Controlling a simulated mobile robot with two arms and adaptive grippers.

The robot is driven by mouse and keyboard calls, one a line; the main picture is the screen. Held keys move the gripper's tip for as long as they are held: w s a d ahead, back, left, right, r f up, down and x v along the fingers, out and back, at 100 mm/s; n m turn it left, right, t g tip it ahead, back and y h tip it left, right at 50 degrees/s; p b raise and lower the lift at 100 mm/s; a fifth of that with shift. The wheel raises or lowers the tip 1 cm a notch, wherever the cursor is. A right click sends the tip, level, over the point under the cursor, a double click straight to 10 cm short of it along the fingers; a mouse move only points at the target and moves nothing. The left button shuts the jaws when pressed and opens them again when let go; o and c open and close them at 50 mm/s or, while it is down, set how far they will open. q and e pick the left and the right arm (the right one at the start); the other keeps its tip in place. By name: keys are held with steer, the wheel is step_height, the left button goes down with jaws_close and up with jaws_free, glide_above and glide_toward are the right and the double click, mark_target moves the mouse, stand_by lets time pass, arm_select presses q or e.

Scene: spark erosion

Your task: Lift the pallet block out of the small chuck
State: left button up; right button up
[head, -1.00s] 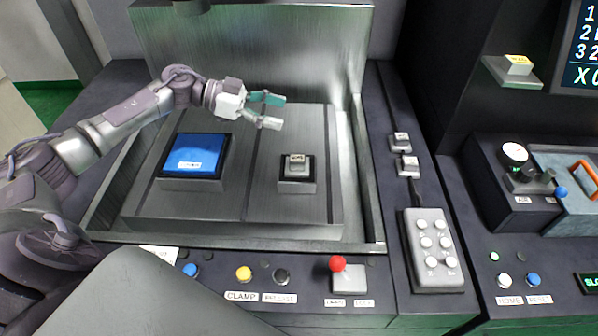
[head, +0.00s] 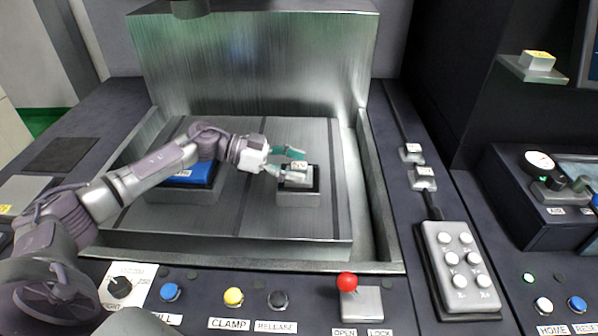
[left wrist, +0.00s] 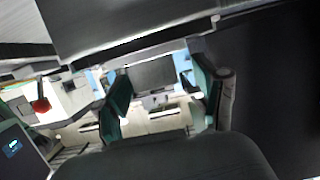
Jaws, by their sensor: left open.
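The small chuck (head: 298,199) stands on the right half of the machine table in the head view. The pallet block (head: 299,180), a small metal block with a label, sits on top of it. My left gripper (head: 292,164) is at the block, with its teal fingers spread and partly covering it. I cannot tell whether they touch it. In the left wrist view my left gripper (left wrist: 163,98) is open, with a grey blocky shape between its fingers that I cannot name surely. My right gripper is out of view.
A blue-topped block (head: 190,176) stands left on the table, partly behind my left arm. The tank rim (head: 240,259) borders the front. On the front panel are buttons and a red-knobbed lever (head: 347,282). A keypad (head: 458,265) lies at the right.

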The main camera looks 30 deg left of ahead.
mark_target(298, 166)
arm_select(q)
steer(key=x, duration=0.3)
steer(key=shift+d, duration=0.25)
steer(key=shift+c, duration=0.2)
steer(key=shift+r, duration=0.1)
jaws_close()
